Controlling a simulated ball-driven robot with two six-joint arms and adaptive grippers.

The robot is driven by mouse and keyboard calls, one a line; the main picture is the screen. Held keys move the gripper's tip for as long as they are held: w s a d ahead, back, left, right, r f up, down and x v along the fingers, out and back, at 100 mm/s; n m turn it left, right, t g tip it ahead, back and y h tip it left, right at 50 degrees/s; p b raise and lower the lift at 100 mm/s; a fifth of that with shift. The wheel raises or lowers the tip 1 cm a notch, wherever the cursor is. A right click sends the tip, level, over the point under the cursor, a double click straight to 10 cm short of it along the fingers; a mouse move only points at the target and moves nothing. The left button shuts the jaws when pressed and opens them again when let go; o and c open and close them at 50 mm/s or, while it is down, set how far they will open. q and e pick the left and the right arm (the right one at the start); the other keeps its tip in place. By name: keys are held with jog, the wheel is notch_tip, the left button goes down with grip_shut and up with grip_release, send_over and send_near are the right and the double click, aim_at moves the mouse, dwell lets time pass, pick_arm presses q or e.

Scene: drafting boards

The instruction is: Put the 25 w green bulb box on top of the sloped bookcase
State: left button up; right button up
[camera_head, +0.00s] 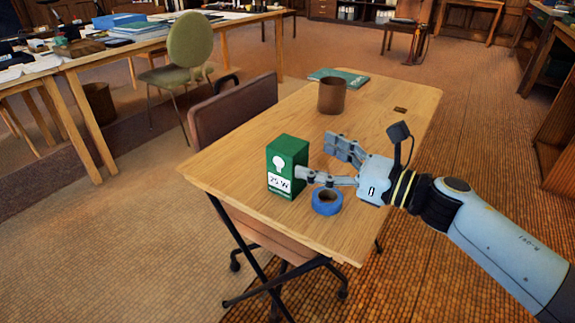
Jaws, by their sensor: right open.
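The green bulb box (281,187), marked 25 W with a white bulb picture, stands upright near the front left of the wooden drafting table (235,166). My right gripper (314,158) is open, just right of the box. Its nearer finger reaches to the box's right side; I cannot tell if it touches. The other finger is farther back, and nothing is held between them. My left gripper is out of view. I cannot make out for certain which furniture is the sloped bookcase.
A blue tape roll (327,207) lies just under the gripper. A brown cup (332,95) and a green book (339,77) are at the table's back. A brown chair (232,111) stands against the left side. Wooden shelving (558,148) is at the right edge.

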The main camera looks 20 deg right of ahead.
aim_at(275, 143)
jog(key=x, duration=0.7)
jog(key=shift+s+a, duration=0.1)
jog(key=shift+a, duration=0.05)
jog(key=shift+c, duration=0.4)
jog(key=c, duration=1.2)
